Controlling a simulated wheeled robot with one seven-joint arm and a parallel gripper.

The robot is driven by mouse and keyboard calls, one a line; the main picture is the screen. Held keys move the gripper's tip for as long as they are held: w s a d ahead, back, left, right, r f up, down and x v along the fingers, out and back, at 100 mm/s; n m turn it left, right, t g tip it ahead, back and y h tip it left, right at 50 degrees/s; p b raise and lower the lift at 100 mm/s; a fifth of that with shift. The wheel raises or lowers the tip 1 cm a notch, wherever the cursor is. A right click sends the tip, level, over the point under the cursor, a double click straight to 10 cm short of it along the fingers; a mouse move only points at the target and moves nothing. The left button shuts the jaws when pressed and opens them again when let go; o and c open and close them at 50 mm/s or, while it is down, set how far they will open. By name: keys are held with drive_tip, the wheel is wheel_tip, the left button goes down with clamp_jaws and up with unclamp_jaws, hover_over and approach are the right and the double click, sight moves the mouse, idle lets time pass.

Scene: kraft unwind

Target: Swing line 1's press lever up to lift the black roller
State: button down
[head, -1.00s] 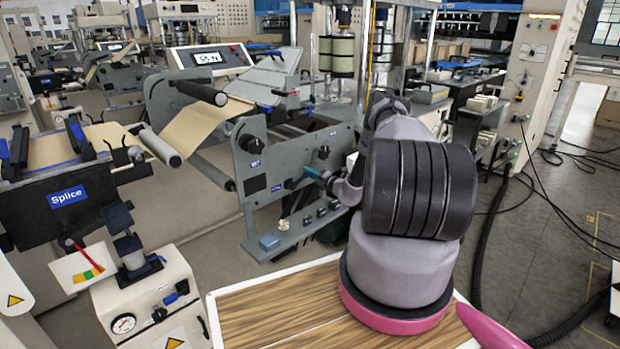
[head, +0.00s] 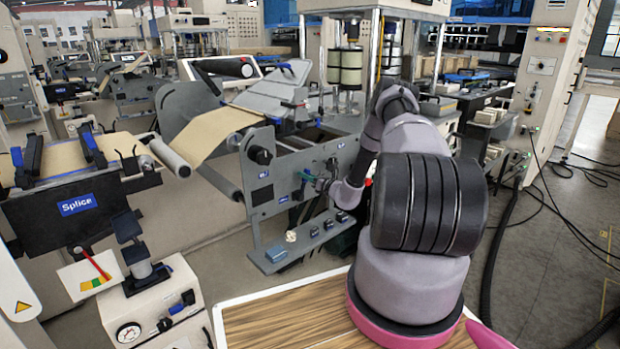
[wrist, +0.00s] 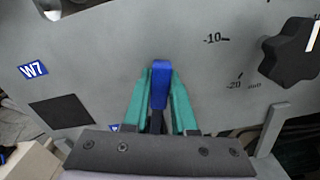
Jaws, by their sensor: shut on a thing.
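My gripper (wrist: 160,88) is shut on a blue lever handle (wrist: 159,72) in the wrist view, with its green fingers on both sides of it. The handle stands upright in the picture, in front of a grey side plate (wrist: 110,60). In the head view, my arm reaches to this plate (head: 283,187); the grip is small and partly hidden by my wrist. The black roller (head: 222,67) is raised clear of the brown kraft web (head: 212,133), in front of the display panel. Most of the lever is hidden behind my gripper.
A black star knob (wrist: 292,55) with scale marks stands right of the handle. A shelf (head: 300,243) with small parts juts out below the plate. A Splice unit (head: 75,205) stands at left. A wood-topped surface (head: 285,325) lies in front.

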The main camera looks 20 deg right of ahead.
drive_tip(key=shift+s+a+r+n, duration=0.1)
drive_tip(key=shift+s+a+n, duration=0.1)
drive_tip(key=shift+a+n, duration=0.4)
drive_tip(key=shift+s+a+r+n, duration=0.1)
drive_tip(key=shift+s+a+n, duration=0.1)
drive_tip(key=shift+a+n, duration=0.35)
drive_tip(key=shift+n, duration=0.25)
drive_tip(key=c, duration=0.7)
unclamp_jaws()
drive_tip(key=shift+s+d, duration=0.1)
drive_tip(key=v, duration=1)
drive_tip(key=shift+s+d, duration=0.1)
drive_tip(key=shift+s, duration=0.2)
